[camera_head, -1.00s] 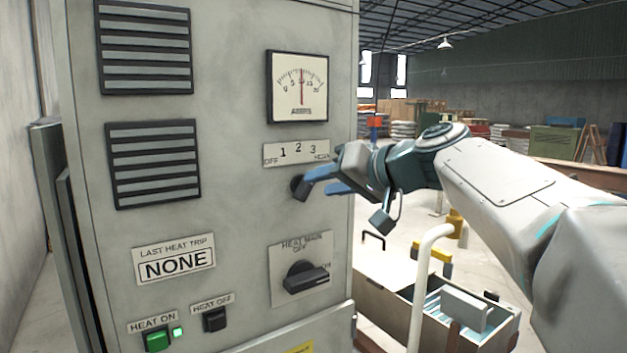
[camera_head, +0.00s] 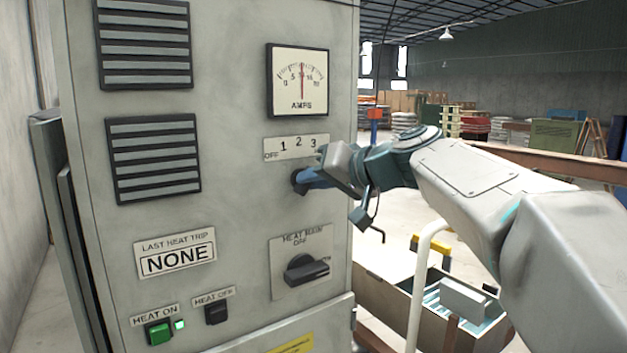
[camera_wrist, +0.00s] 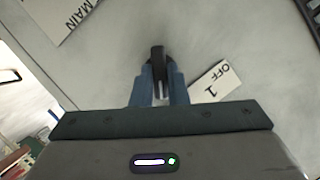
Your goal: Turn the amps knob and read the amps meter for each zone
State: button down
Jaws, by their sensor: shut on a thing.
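The amps meter (camera_head: 298,80) is at the upper right of the grey cabinet; its needle stands nearly upright, about mid-scale. The black amps knob (camera_head: 297,182) sits below the plate, largely covered by the blue fingers. My gripper (camera_head: 308,178) is shut on the knob. In the wrist view the fingers (camera_wrist: 159,88) flank the dark knob (camera_wrist: 157,58), beside the plate (camera_wrist: 214,82) showing OFF and 1. The pointer setting cannot be told.
Below are the HEAT MAIN switch (camera_head: 305,269), the green HEAT ON button (camera_head: 158,333) with a lit lamp, and the HEAT OFF button (camera_head: 216,313). The LAST HEAT TRIP plate (camera_head: 177,258) reads NONE. An open crate (camera_head: 385,300) stands right of the cabinet.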

jog(key=shift+f+b, duration=0.15)
jog(key=shift+b, duration=0.25)
jog(key=shift+d+f+m+y+b, duration=0.1)
jog(key=shift+m+y+b, duration=0.55)
jog(key=shift+m+b, duration=0.65)
jog(key=shift+m+y+b, duration=0.65)
jog(key=shift+m+b, duration=0.6)
jog(key=shift+m, duration=0.05)
jog(key=c, duration=1.4)
grip_release()
jog(key=shift+c, duration=0.2)
jog(key=b+v, duration=0.1)
jog(key=v, duration=1.2)
jog(key=shift+d+b, duration=0.4)
jog(key=shift+s, duration=0.15)
